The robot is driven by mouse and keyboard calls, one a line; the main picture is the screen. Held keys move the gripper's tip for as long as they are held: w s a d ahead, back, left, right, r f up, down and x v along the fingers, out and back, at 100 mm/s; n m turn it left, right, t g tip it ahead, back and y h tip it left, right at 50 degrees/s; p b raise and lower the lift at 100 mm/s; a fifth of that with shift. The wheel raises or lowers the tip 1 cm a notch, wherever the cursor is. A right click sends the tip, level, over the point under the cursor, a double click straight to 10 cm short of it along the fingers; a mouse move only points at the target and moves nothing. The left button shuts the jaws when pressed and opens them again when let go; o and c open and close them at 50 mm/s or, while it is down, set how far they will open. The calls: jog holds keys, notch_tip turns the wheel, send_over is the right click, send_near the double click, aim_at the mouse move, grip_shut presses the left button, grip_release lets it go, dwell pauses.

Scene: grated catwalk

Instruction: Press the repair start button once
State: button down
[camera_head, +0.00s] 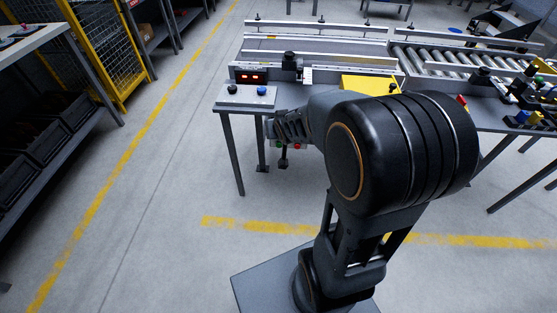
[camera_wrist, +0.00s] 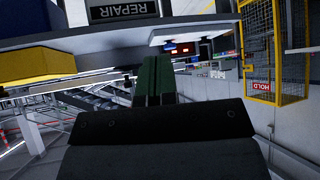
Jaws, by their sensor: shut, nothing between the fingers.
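A grey panel (camera_head: 246,96) lies on the left end of the workbench in the head view. It carries a dark button (camera_head: 232,89) and a blue button (camera_head: 262,90); I cannot read which one is the repair start button. A "REPAIR" sign (camera_wrist: 122,11) shows at the top of the wrist view. My gripper (camera_head: 270,129) is at the bench's front edge, right of and nearer than the panel, apparently not touching it. In the wrist view its greenish fingers (camera_wrist: 155,66) are shut and empty. My arm hides part of the bench front.
A display with red digits (camera_head: 250,77) stands behind the panel. A yellow box (camera_head: 369,84) and a roller conveyor (camera_head: 440,62) are farther right.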

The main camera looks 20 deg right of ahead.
aim_at(279, 146)
jog(key=w+d+f+m+t+y+b, duration=0.1)
jog(key=w+f+t+y+b, duration=0.2)
jog(key=f+b, duration=0.5)
jog(key=w+d+f+t+y+b, duration=0.1)
jog(key=w+f+t+y+b, duration=0.2)
jog(key=f, duration=1.9)
jog(key=w+b, duration=0.1)
jog(key=b, duration=0.4)
jog(key=shift+f+m+t, duration=0.3)
jog(key=shift+f+m, duration=0.05)
jog(key=shift+m, duration=0.05)
jog(key=shift+w+d, duration=0.1)
jog(key=shift+w, duration=0.1)
jog(key=w+d+b, duration=0.1)
jog(key=w+d, duration=0.3)
jog(key=w, duration=0.3)
jog(key=shift+w, duration=0.2)
jog(key=shift+w+d, duration=0.15)
jog(key=shift+d, duration=0.05)
jog(key=shift+w+d, duration=0.1)
jog(key=shift+w, duration=0.1)
